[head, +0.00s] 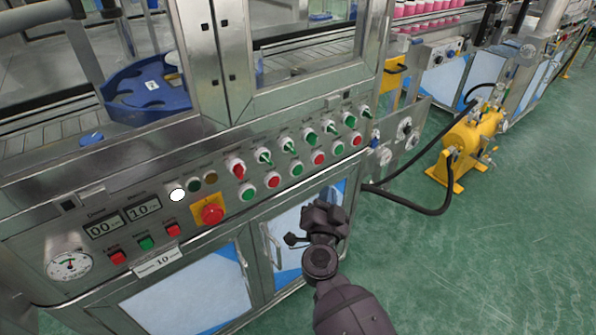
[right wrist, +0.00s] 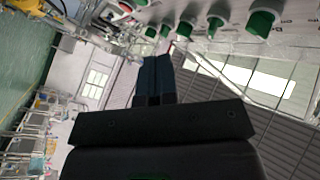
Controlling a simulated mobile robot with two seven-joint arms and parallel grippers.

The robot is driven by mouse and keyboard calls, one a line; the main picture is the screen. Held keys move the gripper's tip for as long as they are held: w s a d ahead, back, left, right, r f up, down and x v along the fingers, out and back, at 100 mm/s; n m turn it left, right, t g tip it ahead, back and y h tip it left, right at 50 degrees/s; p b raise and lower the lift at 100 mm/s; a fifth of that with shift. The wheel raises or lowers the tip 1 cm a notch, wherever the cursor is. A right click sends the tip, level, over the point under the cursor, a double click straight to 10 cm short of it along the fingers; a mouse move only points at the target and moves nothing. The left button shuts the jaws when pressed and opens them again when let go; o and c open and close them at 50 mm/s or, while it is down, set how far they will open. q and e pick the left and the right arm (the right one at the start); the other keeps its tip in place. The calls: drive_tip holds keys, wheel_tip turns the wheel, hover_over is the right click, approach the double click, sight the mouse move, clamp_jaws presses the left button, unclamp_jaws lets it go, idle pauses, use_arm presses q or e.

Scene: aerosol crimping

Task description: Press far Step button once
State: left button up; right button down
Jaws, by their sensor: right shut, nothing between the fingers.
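The machine's control panel (head: 220,200) runs across the head view, with a row of round green and red buttons under a row of lever switches (head: 289,146). The far end of the button row has a red button (head: 356,140) and a green button (head: 338,148). The labels are too small to read, so I cannot tell which is the Step button. My right gripper (head: 323,212) is shut and empty, in front of the cabinet doors and below the row. Its closed fingers (right wrist: 155,78) show in the right wrist view, with green knobs (right wrist: 261,22) above. My left gripper is out of view.
A red emergency knob on a yellow plate (head: 196,222), two digital displays (head: 103,228) and a gauge (head: 69,265) sit at the panel's near end. A yellow pump unit (head: 466,140) with a black hose stands right.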

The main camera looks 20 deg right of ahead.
sight(297, 170)
drive_tip(key=w+a+b, duration=0.1)
drive_tip(key=w+a, duration=0.1)
drive_tip(key=w, duration=0.4)
drive_tip(key=shift+w+a, duration=0.2)
drive_tip(key=shift+w, duration=0.1)
idle(1.2)
drive_tip(key=shift+w, duration=0.1)
idle(0.6)
drive_tip(key=shift+w+a, duration=0.15)
drive_tip(key=shift+w, duration=0.2)
